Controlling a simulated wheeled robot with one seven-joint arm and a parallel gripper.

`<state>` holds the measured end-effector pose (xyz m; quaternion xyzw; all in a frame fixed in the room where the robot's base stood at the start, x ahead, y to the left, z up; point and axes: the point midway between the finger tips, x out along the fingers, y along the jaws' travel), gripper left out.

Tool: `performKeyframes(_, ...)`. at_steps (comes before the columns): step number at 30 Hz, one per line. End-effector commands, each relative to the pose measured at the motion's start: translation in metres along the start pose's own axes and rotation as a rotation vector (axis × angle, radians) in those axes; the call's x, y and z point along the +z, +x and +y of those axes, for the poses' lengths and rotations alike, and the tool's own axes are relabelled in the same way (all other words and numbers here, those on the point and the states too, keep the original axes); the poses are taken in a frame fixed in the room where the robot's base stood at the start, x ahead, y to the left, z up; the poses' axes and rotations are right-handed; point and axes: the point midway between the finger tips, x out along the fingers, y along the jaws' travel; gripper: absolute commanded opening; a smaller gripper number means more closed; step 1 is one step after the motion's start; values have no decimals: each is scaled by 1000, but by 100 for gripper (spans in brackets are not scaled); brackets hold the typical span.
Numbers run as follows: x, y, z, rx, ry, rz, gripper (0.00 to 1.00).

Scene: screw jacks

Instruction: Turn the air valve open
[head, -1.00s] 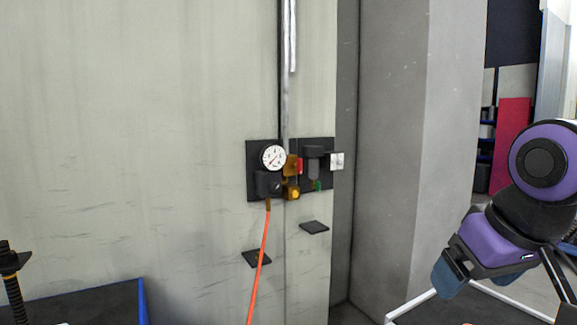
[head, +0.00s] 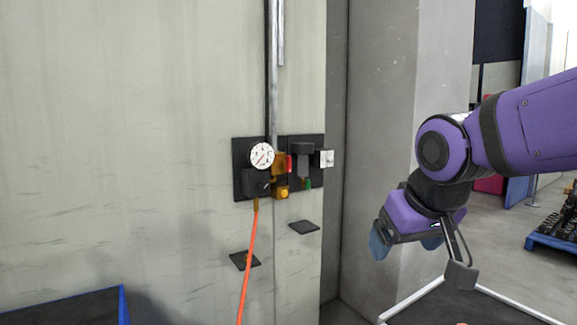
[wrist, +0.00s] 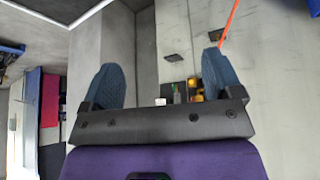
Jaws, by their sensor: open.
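The air valve (head: 280,164) is a small brass-coloured fitting with a red part (head: 289,163) at its right, on a black wall panel below a vertical metal pipe (head: 272,90). A round white gauge (head: 262,155) sits left of it. My gripper (head: 407,245) is to the right of the panel and lower, apart from it, with its blue-grey fingers pointing down. In the wrist view my gripper (wrist: 164,78) has its fingers spread with nothing between them. The panel fittings show small beyond the fingers there, partly hidden by the gripper body.
An orange hose (head: 248,260) hangs below the gauge. Two small dark plates (head: 304,227) (head: 244,260) stick out from the wall below the panel. A grey pillar (head: 385,120) stands right of the panel. A dark blue-edged surface (head: 70,306) is at lower left.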

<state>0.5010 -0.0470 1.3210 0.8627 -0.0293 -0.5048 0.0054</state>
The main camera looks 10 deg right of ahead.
Motion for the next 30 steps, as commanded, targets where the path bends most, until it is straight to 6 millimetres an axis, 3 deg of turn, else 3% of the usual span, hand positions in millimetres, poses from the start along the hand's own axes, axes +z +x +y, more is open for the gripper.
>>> performKeyframes(5,-39,29,-18,6,12,24,85)
performKeyframes(14,-114,103,-61,-73,66,86,85)
performKeyframes(24,-183,180,-108,-283,220,160,85)
performKeyframes(30,-224,211,-128,-445,373,214,85)
